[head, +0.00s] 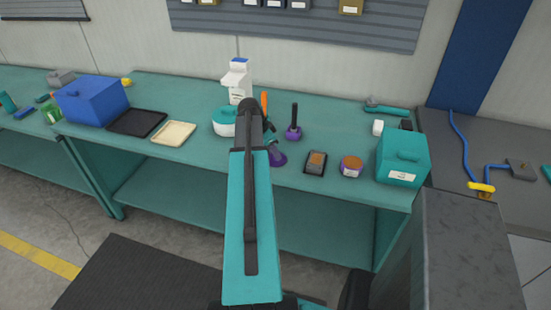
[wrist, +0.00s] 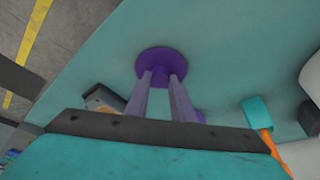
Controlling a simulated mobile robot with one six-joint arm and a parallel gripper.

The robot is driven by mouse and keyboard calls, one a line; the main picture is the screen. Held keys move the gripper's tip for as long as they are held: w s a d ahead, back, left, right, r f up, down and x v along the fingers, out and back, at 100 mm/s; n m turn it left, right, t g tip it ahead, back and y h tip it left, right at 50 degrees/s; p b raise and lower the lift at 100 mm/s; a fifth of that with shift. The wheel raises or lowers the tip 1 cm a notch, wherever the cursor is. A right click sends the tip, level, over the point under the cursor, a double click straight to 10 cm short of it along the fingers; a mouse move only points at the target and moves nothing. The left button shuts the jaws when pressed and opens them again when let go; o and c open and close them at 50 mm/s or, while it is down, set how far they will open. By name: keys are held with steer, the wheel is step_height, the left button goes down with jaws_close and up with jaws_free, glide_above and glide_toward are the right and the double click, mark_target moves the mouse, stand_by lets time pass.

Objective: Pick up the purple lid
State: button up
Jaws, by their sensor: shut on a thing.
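The purple lid (wrist: 158,58) is a round disc with a raised middle, seen in the wrist view beyond my fingers. My gripper (wrist: 160,80) is shut on the middle of the lid, one finger on each side. In the head view the lid (head: 278,158) shows just right of my arm, over the bench's front part, with my gripper (head: 272,146) at it. My arm hides part of both there. I cannot tell whether the lid touches the bench top.
A white-and-teal container (head: 225,122) and a white bottle (head: 238,82) stand behind my arm.

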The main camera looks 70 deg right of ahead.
steer(key=shift+r, duration=0.1)
steer(key=shift+r+b, duration=0.9)
steer(key=shift+r, duration=0.65)
steer(key=s+a+r+b, duration=0.1)
steer(key=s+a+b, duration=0.4)
steer(key=a, duration=0.6)
steer(key=shift+s+a, duration=0.3)
steer(key=shift+s, duration=0.65)
steer(key=shift+b, duration=0.45)
steer(key=b, duration=0.3)
steer(key=shift+s+a, duration=0.3)
steer(key=shift+a, duration=0.1)
steer(key=b, duration=0.2)
steer(key=a+b, duration=0.1)
steer(key=shift+s+r+b, duration=0.2)
steer(key=shift+s+b, duration=0.05)
steer(key=shift+b, duration=0.1)
steer(key=shift+s+a+r+b, duration=0.1)
steer(key=shift+a+r+b, duration=0.05)
steer(key=shift+b, duration=0.15)
